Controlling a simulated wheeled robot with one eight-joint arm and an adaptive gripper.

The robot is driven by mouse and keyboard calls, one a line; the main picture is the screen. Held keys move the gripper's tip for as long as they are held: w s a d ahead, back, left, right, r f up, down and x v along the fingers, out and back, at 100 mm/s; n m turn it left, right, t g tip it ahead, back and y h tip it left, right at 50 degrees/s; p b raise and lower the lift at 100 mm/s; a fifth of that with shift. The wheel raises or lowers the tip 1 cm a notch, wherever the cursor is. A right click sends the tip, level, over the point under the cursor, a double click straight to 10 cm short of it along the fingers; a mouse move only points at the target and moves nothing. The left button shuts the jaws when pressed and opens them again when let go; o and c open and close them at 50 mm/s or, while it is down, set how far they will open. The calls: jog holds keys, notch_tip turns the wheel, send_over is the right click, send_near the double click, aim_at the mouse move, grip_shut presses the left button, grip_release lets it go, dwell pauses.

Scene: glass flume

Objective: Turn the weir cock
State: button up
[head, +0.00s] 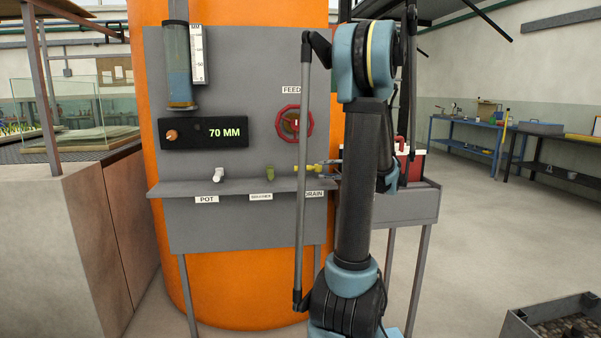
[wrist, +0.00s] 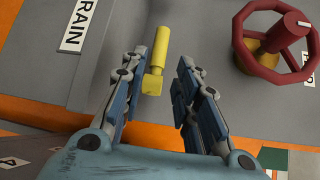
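A yellow cock (head: 313,169) sticks out from the grey panel above the DRAIN label (head: 315,194). In the wrist view the yellow cock (wrist: 160,46) lies beyond and between the fingertips of my gripper (wrist: 158,72). The fingers are open, with a gap to the cock on both sides; I cannot tell whether either touches it. In the head view my gripper (head: 330,170) is small and partly hidden by my arm. An olive-green cock (head: 270,173) and a white cock (head: 218,174) stand farther left. I can read no weir label.
A red FEED handwheel (head: 290,122) is above the cock; it shows close by in the wrist view (wrist: 272,42). A grey shelf (head: 240,187) runs below the cocks. A black display (head: 205,133) reads 70 MM.

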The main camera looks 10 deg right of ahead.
aim_at(304, 169)
jog(key=x, duration=1.3)
jog(key=shift+c, duration=0.6)
grip_shut()
